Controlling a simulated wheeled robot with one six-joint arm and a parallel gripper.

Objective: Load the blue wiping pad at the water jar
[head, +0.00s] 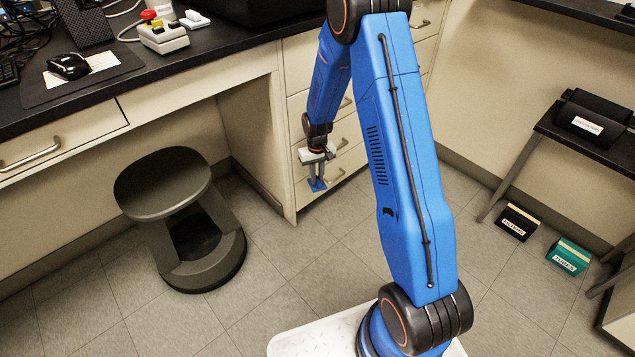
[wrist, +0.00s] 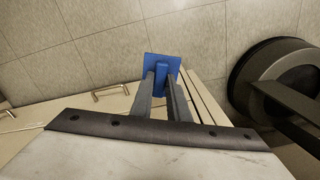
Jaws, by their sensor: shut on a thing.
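The blue wiping pad (wrist: 161,66) is a flat blue square with a raised grip block. My gripper (wrist: 161,88) is shut on that block, with a dark finger on each side of it in the wrist view. In the head view my gripper (head: 317,168) hangs in front of the drawer cabinet, with the pad (head: 317,185) below it, clear of the floor. I see no water jar in either view.
A dark stool (head: 163,185) stands left of my gripper. Drawers (head: 340,125) are close behind it. The bench top (head: 215,45) holds a mouse (head: 68,66) and a control box (head: 163,36). Labelled boxes (head: 518,221) (head: 569,257) sit on the floor at right.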

